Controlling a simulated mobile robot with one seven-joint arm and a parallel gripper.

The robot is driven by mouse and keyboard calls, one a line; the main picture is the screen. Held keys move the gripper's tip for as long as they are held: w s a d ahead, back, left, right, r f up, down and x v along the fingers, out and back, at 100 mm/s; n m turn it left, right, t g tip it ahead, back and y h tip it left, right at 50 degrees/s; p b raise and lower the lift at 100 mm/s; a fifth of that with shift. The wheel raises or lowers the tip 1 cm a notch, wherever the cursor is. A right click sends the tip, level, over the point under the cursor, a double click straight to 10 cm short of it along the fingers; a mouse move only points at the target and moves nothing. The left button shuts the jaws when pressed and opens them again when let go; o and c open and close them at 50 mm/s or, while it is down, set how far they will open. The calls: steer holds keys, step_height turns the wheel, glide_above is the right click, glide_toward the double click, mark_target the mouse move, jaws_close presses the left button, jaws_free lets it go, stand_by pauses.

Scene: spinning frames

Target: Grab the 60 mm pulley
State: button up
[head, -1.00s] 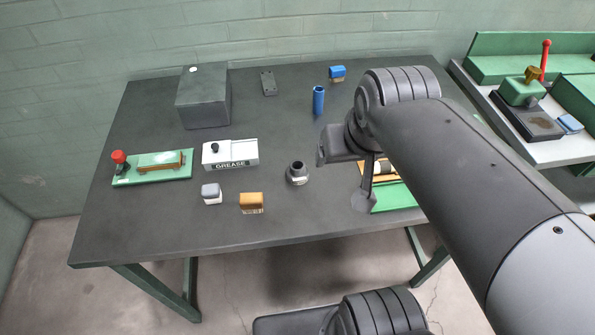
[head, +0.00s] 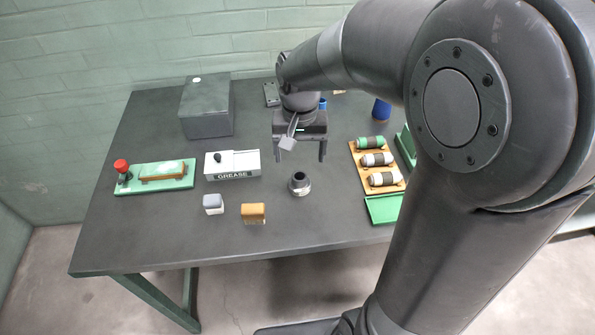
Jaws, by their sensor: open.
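A dark grey round part with a hole in its top (head: 299,184) stands upright on the table, right of the middle; it looks like the pulley, but I can read no size on it. My gripper (head: 300,155) points down with its two fingers apart and nothing held between them. In the picture it is just above and behind the round part, not touching it. A small grey piece on a thin stem shows in front of the gripper body; I cannot tell what it belongs to.
A white GREASE box (head: 232,164) and an orange-brown block (head: 253,213) lie left of the round part, with a grey-white block (head: 213,204) beyond. A wooden tray of bobbins (head: 360,184) and a green tray (head: 383,210) lie right. A dark box (head: 207,108) stands behind.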

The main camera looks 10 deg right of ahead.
glide_above(299, 177)
steer(key=s, duration=0.2)
step_height(299, 177, down, 5)
steer(key=shift+f, duration=0.1)
steer(key=f, duration=0.5)
steer(key=shift+w, duration=0.3)
steer(key=shift+r, duration=0.1)
steer(key=shift+c, duration=0.2)
steer(key=c, duration=1.1)
steer(key=shift+r, duration=0.15)
